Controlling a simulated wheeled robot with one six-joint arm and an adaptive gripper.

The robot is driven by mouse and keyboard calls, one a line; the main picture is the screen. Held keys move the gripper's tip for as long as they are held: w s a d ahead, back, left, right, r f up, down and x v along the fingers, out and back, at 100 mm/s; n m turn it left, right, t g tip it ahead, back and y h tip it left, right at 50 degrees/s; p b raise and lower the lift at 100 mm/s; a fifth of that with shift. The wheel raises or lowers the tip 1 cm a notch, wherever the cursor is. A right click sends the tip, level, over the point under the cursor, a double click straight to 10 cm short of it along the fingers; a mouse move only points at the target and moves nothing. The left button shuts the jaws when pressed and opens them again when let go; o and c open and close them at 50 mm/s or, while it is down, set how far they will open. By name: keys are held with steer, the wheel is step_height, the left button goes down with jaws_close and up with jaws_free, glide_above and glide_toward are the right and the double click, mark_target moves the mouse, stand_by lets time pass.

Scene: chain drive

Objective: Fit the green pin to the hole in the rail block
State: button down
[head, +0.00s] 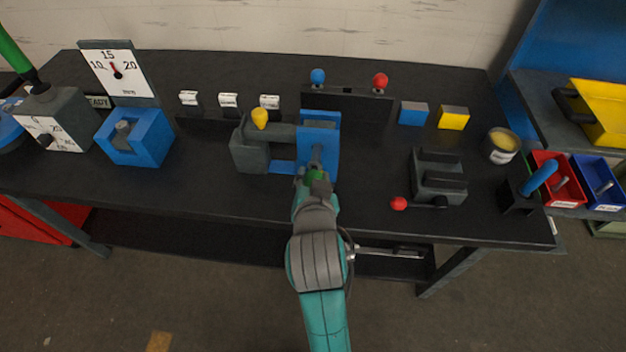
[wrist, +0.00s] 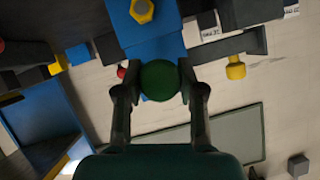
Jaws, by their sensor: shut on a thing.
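My gripper (head: 314,180) is at the front of the middle of the bench, in front of a blue block (head: 332,150) that is part of a grey and blue fixture. It is shut on the green pin (head: 317,175). In the wrist view, the pin's round green end (wrist: 159,80) sits between the two fingertips, with a blue block (wrist: 150,45) behind it carrying a yellow hexagonal piece. I cannot tell whether the pin touches the block. No hole shows; the gripper and pin cover part of the block's front. No label marks the rail block.
A dark slotted block (head: 438,180) with a red-balled lever (head: 399,204) is to the right. A blue block (head: 150,150) with a grey peg is left. The bench between has bare room.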

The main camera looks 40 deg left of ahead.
mark_target(316, 165)
steer(key=shift+w+a, duration=0.4)
steer(key=shift+w, duration=0.3)
steer(key=shift+w+a, duration=0.45)
steer(key=shift+w, duration=0.25)
steer(key=shift+w+a, duration=0.4)
steer(key=shift+w, duration=0.3)
steer(key=c, duration=0.6)
jaws_free()
steer(key=shift+s+d, duration=0.1)
steer(key=v, duration=1.2)
